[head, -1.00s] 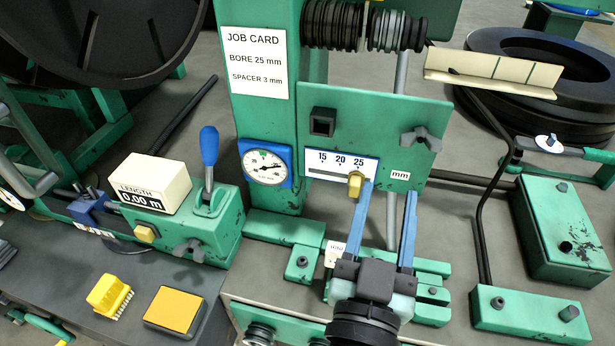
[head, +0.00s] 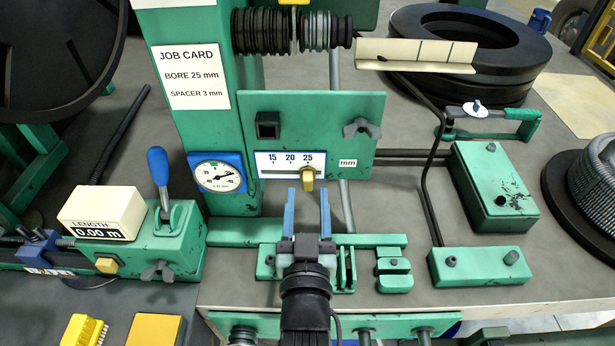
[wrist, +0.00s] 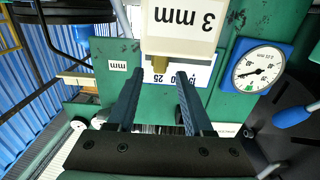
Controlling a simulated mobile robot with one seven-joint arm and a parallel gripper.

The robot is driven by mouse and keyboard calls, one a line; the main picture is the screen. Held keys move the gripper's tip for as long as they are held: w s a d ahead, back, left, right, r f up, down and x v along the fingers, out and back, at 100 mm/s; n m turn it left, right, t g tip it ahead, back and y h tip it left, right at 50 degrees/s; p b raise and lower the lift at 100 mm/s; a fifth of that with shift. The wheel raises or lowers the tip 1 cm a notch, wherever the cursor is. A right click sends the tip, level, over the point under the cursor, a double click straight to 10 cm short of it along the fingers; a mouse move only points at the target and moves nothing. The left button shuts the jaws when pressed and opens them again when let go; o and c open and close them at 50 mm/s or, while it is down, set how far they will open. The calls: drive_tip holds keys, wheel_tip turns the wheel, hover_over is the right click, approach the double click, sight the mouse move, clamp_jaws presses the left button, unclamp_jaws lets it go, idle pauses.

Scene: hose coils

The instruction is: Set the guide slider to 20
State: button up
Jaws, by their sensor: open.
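The guide slider's yellow knob (head: 308,178) sits under the 25 mark of the white scale (head: 290,160), which reads 15, 20, 25. The scale is on a green upright plate (head: 350,110). My gripper (head: 307,193) is open and empty. In the head view its two blue fingertips appear just below the knob, one to each side; contact cannot be told. In the wrist view, which is turned over, the fingers (wrist: 158,80) point toward the scale (wrist: 200,72). The knob (wrist: 172,63) shows partly there, behind a cream block marked 3 mm (wrist: 183,25).
A dial gauge (head: 217,174) is left of the scale. A dark wing knob (head: 362,128) and square socket (head: 268,125) stand out from the plate above it. A blue-handled lever (head: 158,168) is further left.

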sight(308, 184)
drive_tip(key=shift+w+p, duration=0.4)
drive_tip(key=shift+w, duration=1.4)
drive_tip(key=shift+c, duration=0.2)
clamp_jaws()
